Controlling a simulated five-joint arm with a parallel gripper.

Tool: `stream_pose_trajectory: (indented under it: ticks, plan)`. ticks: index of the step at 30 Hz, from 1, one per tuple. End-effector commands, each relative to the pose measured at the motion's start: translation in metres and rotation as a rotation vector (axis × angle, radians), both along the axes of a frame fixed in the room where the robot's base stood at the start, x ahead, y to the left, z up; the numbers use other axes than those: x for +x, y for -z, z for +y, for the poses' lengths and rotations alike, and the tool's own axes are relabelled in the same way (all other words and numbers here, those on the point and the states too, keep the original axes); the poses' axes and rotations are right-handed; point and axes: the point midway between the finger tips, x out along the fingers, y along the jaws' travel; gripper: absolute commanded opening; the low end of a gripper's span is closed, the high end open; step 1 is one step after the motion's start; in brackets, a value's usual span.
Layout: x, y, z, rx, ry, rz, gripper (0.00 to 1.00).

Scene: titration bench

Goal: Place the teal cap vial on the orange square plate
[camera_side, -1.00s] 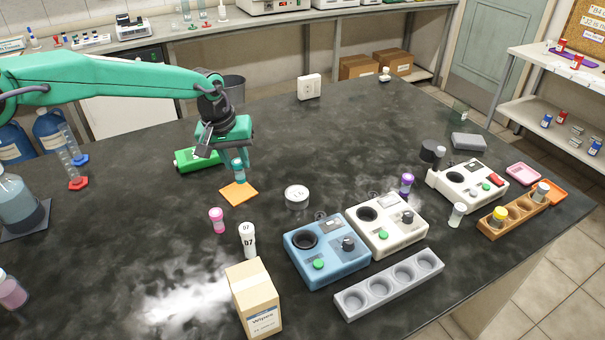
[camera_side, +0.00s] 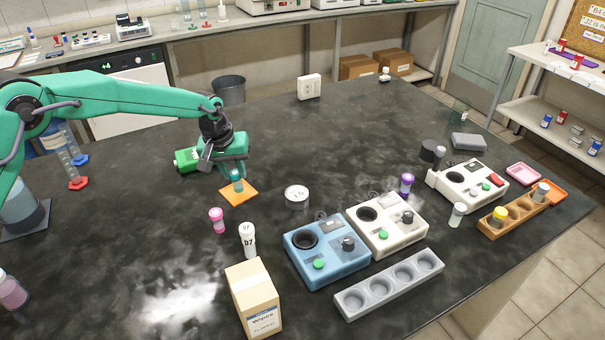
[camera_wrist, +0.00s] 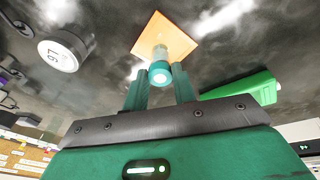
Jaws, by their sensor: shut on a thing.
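The teal cap vial (camera_side: 237,180) is between the fingers of my gripper (camera_side: 233,170), which is shut on it. The vial is over the orange square plate (camera_side: 247,196) and looks upright. In the wrist view, the vial's teal cap (camera_wrist: 160,73) faces the camera between my gripper's fingers (camera_wrist: 160,88), with the orange plate (camera_wrist: 178,42) behind it. Whether the vial's base touches the plate is hard to tell.
A pink-capped vial (camera_side: 217,220) and a white tube (camera_side: 248,240) stand in front. The blue device (camera_side: 326,262) is further right.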

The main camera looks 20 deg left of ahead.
Motion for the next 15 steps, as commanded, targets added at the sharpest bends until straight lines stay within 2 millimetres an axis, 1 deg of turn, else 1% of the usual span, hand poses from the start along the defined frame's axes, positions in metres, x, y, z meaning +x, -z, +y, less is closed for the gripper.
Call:
stream_pose_trajectory:
  ticks: [12,13,15]
  plan:
    - [0.0000,0.0041,-0.0001,0.000,0.000,-0.001,0.01]
    - [0.0001,0.0044,-0.0001,0.000,0.000,-0.001,0.28]
    - [0.0001,0.0041,0.0000,-0.001,0.000,-0.001,0.42]
